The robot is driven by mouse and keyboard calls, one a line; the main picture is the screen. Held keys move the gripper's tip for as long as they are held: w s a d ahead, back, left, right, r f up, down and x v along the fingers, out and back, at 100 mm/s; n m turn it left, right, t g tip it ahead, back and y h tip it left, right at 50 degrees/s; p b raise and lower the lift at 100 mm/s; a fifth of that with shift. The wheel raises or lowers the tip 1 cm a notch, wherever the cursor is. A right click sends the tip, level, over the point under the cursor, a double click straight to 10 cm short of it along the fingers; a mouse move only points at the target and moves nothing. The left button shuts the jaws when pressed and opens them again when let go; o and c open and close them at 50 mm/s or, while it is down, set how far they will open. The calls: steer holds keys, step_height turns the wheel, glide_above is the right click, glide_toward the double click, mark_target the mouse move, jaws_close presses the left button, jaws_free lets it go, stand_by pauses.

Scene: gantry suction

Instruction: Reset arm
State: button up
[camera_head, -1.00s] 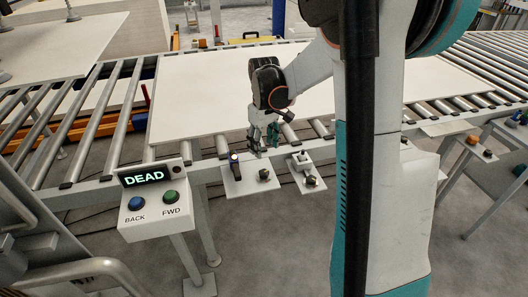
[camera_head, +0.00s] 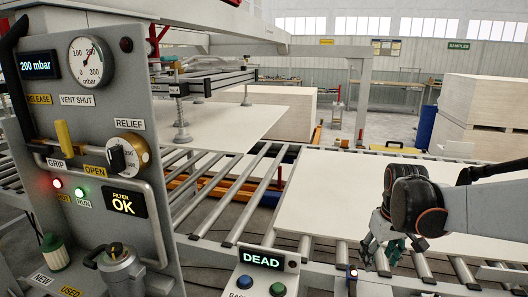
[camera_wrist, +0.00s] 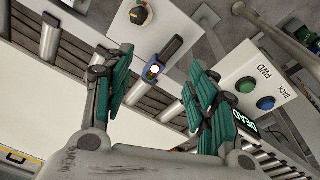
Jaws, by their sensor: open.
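My gripper (camera_head: 380,258) is at the right in the head view, above the near edge of the roller conveyor, by a white panel. In the wrist view my gripper (camera_wrist: 158,95) has its two green-padded fingers spread apart with nothing between them. Beyond the fingers is a small bracket with a dark lever switch (camera_wrist: 165,55). My arm reaches in from the right edge of the head view.
A control panel (camera_head: 110,200) stands close at left, its gauge near 200 mbar. A button box (camera_head: 262,272) reads DEAD. A white panel (camera_head: 400,185) lies on the rollers (camera_head: 235,195). A suction gantry (camera_head: 205,85) stands behind. A board stack (camera_head: 485,125) is at far right.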

steer(key=s+a+r+t, duration=0.3)
steer(key=s+a+r, duration=0.3)
steer(key=s+a, duration=0.15)
steer(key=s+a+f+m+t+b, duration=0.1)
steer(key=s+a+f+t, duration=0.1)
steer(key=s, duration=0.9)
steer(key=shift+s+a+f, duration=0.3)
steer(key=shift+a, duration=0.25)
steer(key=shift+c, duration=0.6)
